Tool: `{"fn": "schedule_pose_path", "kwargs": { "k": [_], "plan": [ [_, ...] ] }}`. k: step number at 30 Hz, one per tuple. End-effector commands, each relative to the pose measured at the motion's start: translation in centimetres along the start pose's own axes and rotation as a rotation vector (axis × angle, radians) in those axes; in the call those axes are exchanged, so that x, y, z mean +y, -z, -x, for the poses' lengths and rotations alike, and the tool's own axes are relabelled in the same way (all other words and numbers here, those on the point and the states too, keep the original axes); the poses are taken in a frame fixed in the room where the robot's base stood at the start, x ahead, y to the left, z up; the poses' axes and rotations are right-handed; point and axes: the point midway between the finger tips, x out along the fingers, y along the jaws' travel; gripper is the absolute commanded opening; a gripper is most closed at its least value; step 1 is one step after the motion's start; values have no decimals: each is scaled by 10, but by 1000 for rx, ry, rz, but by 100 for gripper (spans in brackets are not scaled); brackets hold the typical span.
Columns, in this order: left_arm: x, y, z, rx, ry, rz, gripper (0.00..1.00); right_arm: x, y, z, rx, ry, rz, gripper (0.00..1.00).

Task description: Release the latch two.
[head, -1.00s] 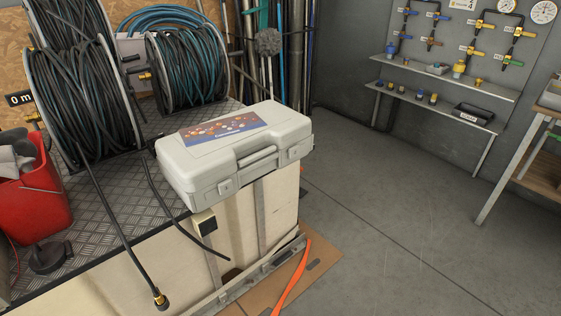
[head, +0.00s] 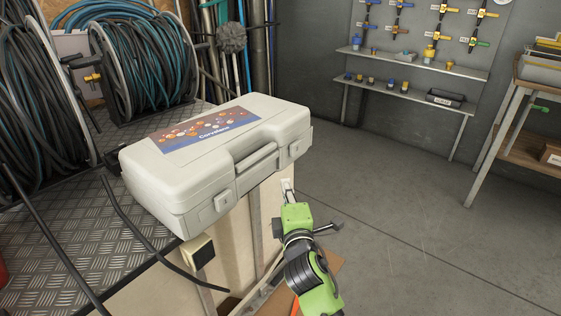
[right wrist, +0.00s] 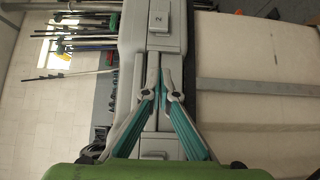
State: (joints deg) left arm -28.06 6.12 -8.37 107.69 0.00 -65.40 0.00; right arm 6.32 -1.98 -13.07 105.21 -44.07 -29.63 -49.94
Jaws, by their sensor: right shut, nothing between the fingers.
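A light grey plastic case (head: 185,176) with a colourful printed lid lies shut on a bench. Its front has a handle (head: 257,168) between two latches. The right latch (head: 296,148) is the one marked "2" (right wrist: 160,24) in the right wrist view. The other latch (head: 222,201) is nearer the left corner, and it also shows low in the right wrist view (right wrist: 157,149). My right gripper (head: 287,185) is shut and empty, in front of the case and just below latch two. In the right wrist view its fingertips (right wrist: 159,59) point toward latch two; contact cannot be told.
Hose reels (head: 145,58) stand behind the case on the chequered metal bench top (head: 75,205). A black hose end (head: 150,245) hangs over the bench's front edge. A wall shelf (head: 410,62) and a wooden table (head: 530,150) stand far right. The floor between is clear.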

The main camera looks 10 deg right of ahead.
Motion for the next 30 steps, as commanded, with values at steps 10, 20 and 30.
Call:
{"fn": "schedule_pose_path", "kwargs": {
  "k": [10, 20, 30],
  "plan": [
    [0, 1, 2, 1, 1, 0, 0, 6, 0, 0, -3, -11, 6, 0],
    [-1, 7, 14, 12, 2, 2, 0, 6, 0, -34, -3, -12, 7, 0],
    [-3, 20, 55, 35, 6, 5, 0, 5, 0, -101, -3, -11, 5, 0]
  ]
}}
